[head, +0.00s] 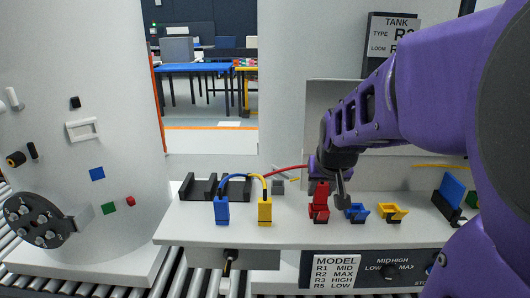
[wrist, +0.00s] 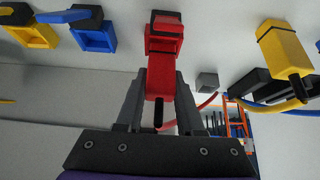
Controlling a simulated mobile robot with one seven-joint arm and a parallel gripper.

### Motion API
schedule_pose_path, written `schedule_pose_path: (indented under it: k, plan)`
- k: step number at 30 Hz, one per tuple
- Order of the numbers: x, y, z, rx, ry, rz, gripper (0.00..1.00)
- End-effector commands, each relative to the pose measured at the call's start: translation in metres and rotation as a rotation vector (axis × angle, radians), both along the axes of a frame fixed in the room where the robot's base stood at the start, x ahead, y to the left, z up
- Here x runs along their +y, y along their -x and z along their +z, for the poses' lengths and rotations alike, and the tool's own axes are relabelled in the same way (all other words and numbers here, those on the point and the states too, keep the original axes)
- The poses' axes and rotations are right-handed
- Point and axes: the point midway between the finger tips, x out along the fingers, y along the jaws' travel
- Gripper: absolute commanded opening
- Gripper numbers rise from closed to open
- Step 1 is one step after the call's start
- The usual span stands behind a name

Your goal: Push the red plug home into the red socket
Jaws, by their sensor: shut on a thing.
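The red plug (head: 320,188) is between the fingers of my gripper (head: 319,176), which is shut on it. In the wrist view my gripper (wrist: 162,82) has one finger on each side of the red plug (wrist: 160,84). A red cable runs from the plug. The red socket (head: 318,212) stands on the white bench, directly at the plug's lower end. In the wrist view the red socket (wrist: 164,40) meets the plug's end. They look lined up and touching, but I cannot tell how deep the plug sits.
A blue socket (head: 356,213) and a yellow socket (head: 392,213) stand open to the right. A blue plug (head: 222,211) and a yellow plug (head: 265,212) stand to the left with looped cables. A black rack (head: 205,188) sits behind them. The white bench (head: 180,230) has a bare left end.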

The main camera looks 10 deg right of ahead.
Motion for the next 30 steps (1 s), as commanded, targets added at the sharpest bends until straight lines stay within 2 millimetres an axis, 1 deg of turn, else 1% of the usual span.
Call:
schedule_pose_path:
  k: [1, 21, 22, 26, 27, 28, 30]
  plan:
    - [-0.001, 0.001, 0.002, -0.01, 0.002, -0.003, 0.0]
    - [-0.001, 0.0, -0.013, -0.01, 0.002, -0.001, 0.0]
    - [-0.001, 0.0, -0.013, -0.01, 0.002, -0.001, 0.38]
    - [0.0, 0.0, -0.012, -0.01, 0.002, -0.001, 0.62]
    - [0.0, 0.0, -0.012, -0.01, 0.002, -0.001, 0.69]
    - [0.0, 0.0, -0.012, -0.01, 0.002, -0.001, 0.71]
    - [0.0, 0.0, -0.012, -0.01, 0.002, -0.001, 0.71]
